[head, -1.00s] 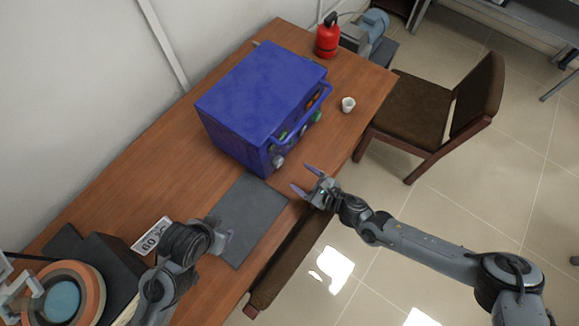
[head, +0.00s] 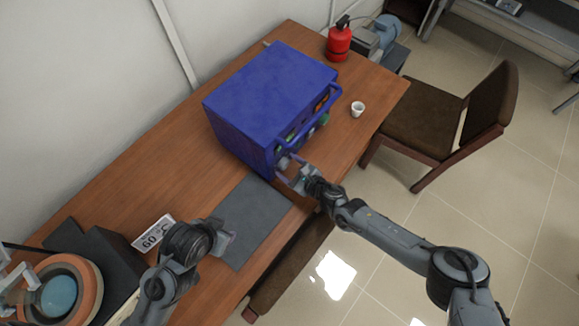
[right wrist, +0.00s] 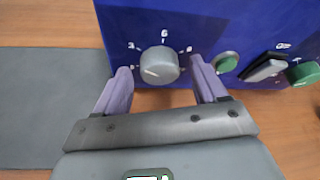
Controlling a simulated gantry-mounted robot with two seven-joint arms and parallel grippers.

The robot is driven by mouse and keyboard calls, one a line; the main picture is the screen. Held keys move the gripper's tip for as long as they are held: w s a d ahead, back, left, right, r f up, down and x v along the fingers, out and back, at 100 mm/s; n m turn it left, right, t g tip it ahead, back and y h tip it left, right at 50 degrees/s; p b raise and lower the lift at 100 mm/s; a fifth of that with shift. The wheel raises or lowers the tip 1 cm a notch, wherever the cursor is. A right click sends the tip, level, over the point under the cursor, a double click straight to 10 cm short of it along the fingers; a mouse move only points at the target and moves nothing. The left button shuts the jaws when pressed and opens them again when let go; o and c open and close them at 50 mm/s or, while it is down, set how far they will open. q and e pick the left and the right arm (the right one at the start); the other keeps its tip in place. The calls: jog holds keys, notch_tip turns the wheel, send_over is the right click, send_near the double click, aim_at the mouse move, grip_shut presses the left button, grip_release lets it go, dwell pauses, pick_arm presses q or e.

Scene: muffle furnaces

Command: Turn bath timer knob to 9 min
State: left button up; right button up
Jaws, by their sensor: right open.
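The blue bath (head: 265,95) stands on the wooden table. In the right wrist view its blue front (right wrist: 230,25) carries a round grey timer knob (right wrist: 159,65), with marks that look like 3, 6 and 9 around it. No pointer can be made out on the knob. My right gripper (head: 288,172) is open in front of the bath's lower corner. In the right wrist view its fingers sit left and right of the knob with gaps, apart from it. My left gripper (head: 224,240) is over the dark mat; its jaw state is unclear.
A green button (right wrist: 226,63), a grey lever switch (right wrist: 265,68) and a green knob (right wrist: 303,74) lie right of the timer knob. The grey mat (head: 262,210) is mostly bare.

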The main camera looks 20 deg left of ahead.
jog(key=c, duration=1.1)
jog(key=shift+o, duration=0.2)
jog(key=shift+w+m+g+b, duration=0.1)
jog(key=shift+m+g+b, duration=0.3)
jog(key=shift+b, duration=0.15)
jog(key=shift+f+m+g+y+b, duration=0.15)
jog(key=shift+m+g+y+b, duration=0.3)
jog(key=shift+m+b, duration=0.4)
jog(key=shift+w+d+m+g+b, duration=0.15)
jog(key=shift+m+g+b, duration=0.35)
jog(key=shift+b, duration=0.35)
jog(key=shift+m+g+b, duration=0.25)
jog(key=shift+m+b, duration=0.3)
jog(key=shift+b, duration=0.1)
